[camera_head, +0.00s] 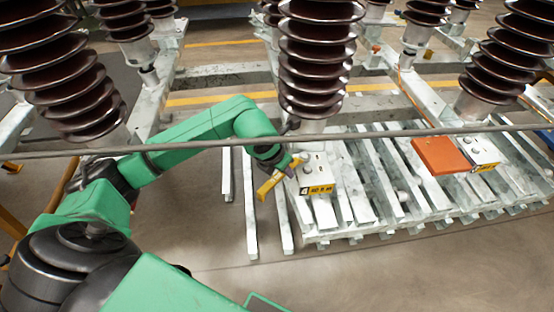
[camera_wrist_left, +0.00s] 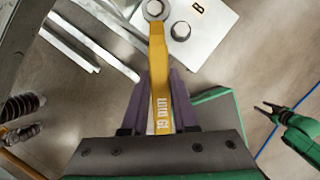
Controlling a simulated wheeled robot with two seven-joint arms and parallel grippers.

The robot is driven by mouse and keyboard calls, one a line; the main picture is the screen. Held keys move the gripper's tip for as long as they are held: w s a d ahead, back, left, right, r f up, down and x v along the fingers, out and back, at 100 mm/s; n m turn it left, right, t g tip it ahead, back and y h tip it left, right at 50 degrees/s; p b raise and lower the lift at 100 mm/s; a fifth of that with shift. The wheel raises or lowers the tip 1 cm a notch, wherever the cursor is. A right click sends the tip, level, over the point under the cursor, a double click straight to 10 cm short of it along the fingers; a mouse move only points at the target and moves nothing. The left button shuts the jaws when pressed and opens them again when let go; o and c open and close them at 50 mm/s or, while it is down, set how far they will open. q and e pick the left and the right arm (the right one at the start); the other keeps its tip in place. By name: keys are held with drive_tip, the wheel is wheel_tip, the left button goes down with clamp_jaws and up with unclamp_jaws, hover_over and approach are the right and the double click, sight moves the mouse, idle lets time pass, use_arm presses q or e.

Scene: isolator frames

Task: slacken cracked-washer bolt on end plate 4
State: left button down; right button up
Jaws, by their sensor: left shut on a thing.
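My left gripper (camera_head: 287,165) is shut on a yellow wrench (camera_head: 268,186), marked 19 in the left wrist view (camera_wrist_left: 158,75). The wrench's far end is at a bolt head (camera_wrist_left: 155,9) on a pale end plate (camera_wrist_left: 208,42); it looks to be around the bolt, at the picture's edge. A second bolt (camera_wrist_left: 180,31) sits beside it, near a letter B. In the head view the end plate (camera_head: 318,172) has a yellow label with a 4 at its left. Washer cracks are too small to tell. My right gripper (camera_wrist_left: 266,107) looks open and empty, away from the plate.
A brown ribbed insulator (camera_head: 316,60) rises behind the plate. A grey bar (camera_head: 420,133) crosses the head view. White slats (camera_head: 360,185) lie beneath and right of the plate. An orange block (camera_head: 440,156) lies by another labelled plate. Floor in front is clear.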

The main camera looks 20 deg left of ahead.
use_arm(q)
drive_tip(key=d+r+n, duration=0.1)
drive_tip(key=n, duration=0.1)
drive_tip(key=d+r+n+y+p, duration=0.1)
drive_tip(key=d, duration=0.1)
drive_tip(key=shift+s+r+n, duration=0.1)
drive_tip(key=shift+s+n, duration=0.05)
drive_tip(key=shift+n, duration=0.25)
